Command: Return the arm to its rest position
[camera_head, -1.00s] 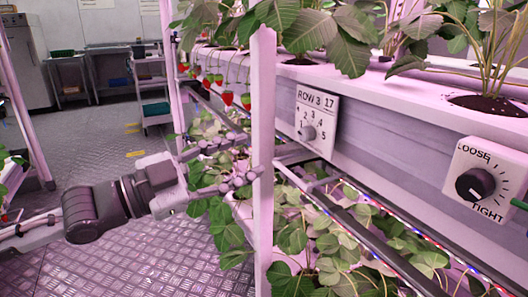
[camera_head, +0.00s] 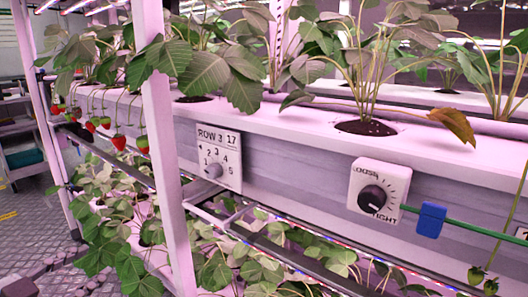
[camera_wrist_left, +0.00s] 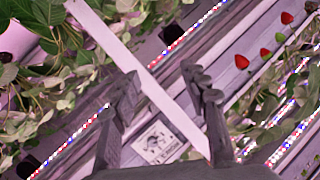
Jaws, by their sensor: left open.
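My left gripper (camera_head: 66,266) is low at the left edge of the head view, in front of the lower plants, and only partly in frame. In the left wrist view its two dark fingers (camera_wrist_left: 160,80) are spread apart with nothing between them. A pale rack post (camera_wrist_left: 160,100) crosses behind the gap. The same kind of upright post (camera_head: 168,150) stands right of the gripper in the head view, with a gap between them. My right gripper is not in view.
A white planting trough (camera_head: 290,165) carries a ROW 3 sign (camera_head: 220,145), a LOOSE/TIGHT dial (camera_head: 379,191) and a blue clip (camera_head: 431,220) on a green line. Strawberries (camera_head: 119,142) hang at the left. Bare metal floor (camera_head: 30,235) lies at the lower left.

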